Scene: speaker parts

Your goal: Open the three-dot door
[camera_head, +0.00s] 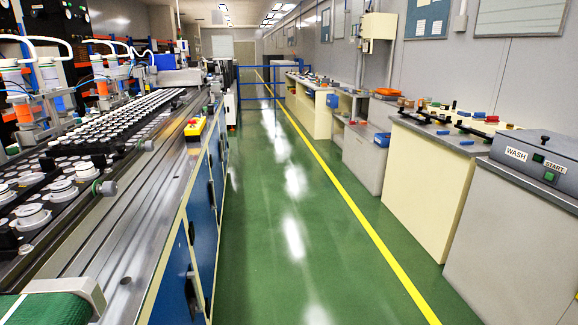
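Blue cabinet doors (174,278) line the side of the long metal bench on the left, facing the aisle. Dark handles show on them, one on the nearer part (191,296) and one farther along (211,192). The doors are seen at a steep angle and look shut. I cannot make out dots on any of them, so I cannot tell which is the three-dot door. My gripper is not in view.
The green floor (262,240) of the aisle is clear, with a yellow line (362,222) along its right side. Cream and grey cabinets (425,188) and a WASH unit (537,160) stand on the right. A blue railing (258,98) crosses farther back.

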